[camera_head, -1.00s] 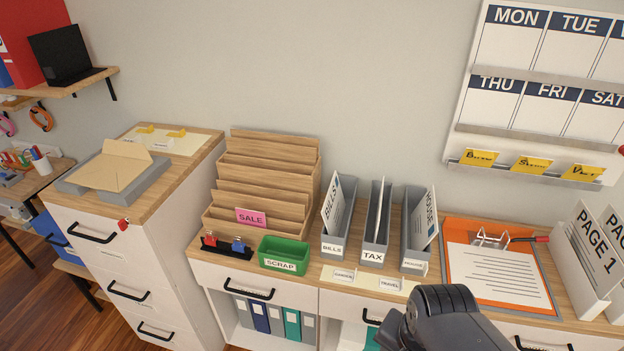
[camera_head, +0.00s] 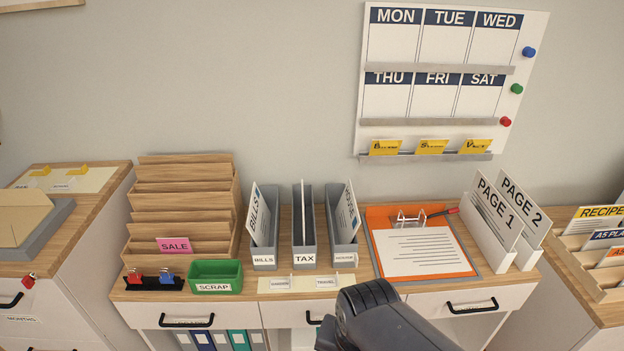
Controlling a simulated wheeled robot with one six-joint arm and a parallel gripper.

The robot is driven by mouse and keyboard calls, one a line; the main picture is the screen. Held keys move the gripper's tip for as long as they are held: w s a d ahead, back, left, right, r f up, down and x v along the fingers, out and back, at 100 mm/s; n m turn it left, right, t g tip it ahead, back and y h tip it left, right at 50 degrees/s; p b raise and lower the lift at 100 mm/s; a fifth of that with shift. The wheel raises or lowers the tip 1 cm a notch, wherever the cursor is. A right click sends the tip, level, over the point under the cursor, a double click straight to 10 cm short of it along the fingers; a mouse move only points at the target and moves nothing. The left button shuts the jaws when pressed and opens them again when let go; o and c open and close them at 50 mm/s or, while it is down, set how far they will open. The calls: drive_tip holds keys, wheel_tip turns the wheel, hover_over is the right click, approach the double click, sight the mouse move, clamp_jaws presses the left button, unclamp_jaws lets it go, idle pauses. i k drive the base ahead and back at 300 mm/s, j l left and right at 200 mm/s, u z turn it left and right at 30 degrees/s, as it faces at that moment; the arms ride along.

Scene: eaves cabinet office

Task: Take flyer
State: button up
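A pink card reading SALE (camera_head: 175,246), the thing that looks most like a flyer, stands in the front slot of the tiered wooden sorter (camera_head: 186,198). The sorter is on the left part of the middle cabinet top. The card's lower edge is hidden in the slot. A dark part of my arm rises at the bottom centre, in front of the cabinet and well to the right of the card. My gripper's fingers are not in view.
A green SCRAP bin (camera_head: 215,276) and a black holder with red and blue clips (camera_head: 155,283) stand before the sorter. Grey files (camera_head: 305,258), an orange clipboard (camera_head: 466,266) and white PAGE holders (camera_head: 500,240) fill the right. A weekly planner (camera_head: 440,120) hangs above.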

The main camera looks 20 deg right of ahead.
sight(177, 246)
drive_tip(key=i+j, duration=0.35)
drive_tip(key=j, duration=0.15)
drive_tip(key=i+j+u, duration=0.1)
drive_tip(key=i+j, duration=0.3)
drive_tip(key=j, duration=0.15)
drive_tip(key=i+j, duration=0.35)
drive_tip(key=j, duration=0.15)
